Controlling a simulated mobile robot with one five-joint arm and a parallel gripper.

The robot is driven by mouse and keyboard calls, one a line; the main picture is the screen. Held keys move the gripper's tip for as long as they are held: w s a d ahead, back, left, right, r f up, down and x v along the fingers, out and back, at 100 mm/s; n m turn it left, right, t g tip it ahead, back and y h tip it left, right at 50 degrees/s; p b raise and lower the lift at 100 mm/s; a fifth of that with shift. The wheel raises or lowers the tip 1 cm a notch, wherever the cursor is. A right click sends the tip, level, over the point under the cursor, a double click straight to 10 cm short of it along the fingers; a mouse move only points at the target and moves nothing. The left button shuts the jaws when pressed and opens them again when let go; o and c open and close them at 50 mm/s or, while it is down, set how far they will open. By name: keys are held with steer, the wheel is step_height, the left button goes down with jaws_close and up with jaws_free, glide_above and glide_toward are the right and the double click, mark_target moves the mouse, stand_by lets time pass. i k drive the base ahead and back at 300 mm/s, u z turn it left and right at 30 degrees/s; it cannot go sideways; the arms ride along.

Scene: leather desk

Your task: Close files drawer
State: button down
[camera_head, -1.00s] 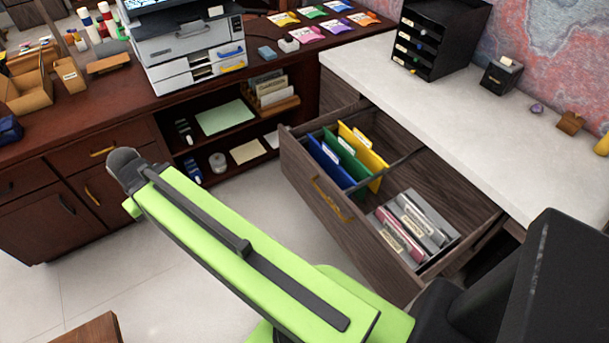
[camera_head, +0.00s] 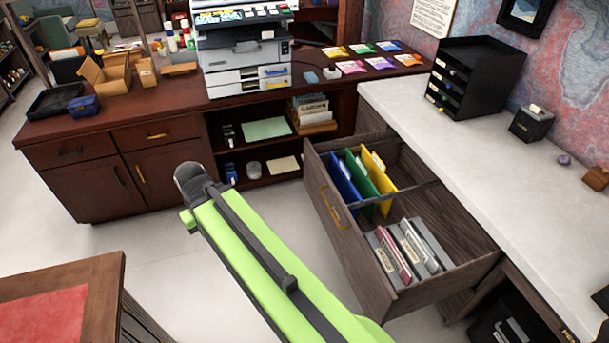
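The files drawer (camera_head: 345,253) is a dark wood drawer pulled well out from under the white-topped counter on the right. Its front panel carries a gold handle (camera_head: 333,206). Inside, blue, green and yellow hanging folders (camera_head: 364,181) stand in the far part. I cannot see my gripper's fingers.
The white counter (camera_head: 450,145) holds a black tray organizer (camera_head: 478,78). A dark red desk with a printer (camera_head: 243,60) and open shelves stands behind. A wooden table with a red top (camera_head: 45,315) is at lower left. Pale floor is clear left of the drawer.

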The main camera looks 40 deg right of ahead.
mark_target(466, 252)
steer(key=u, duration=0.2)
steer(key=i, duration=1)
steer(key=u, duration=0.05)
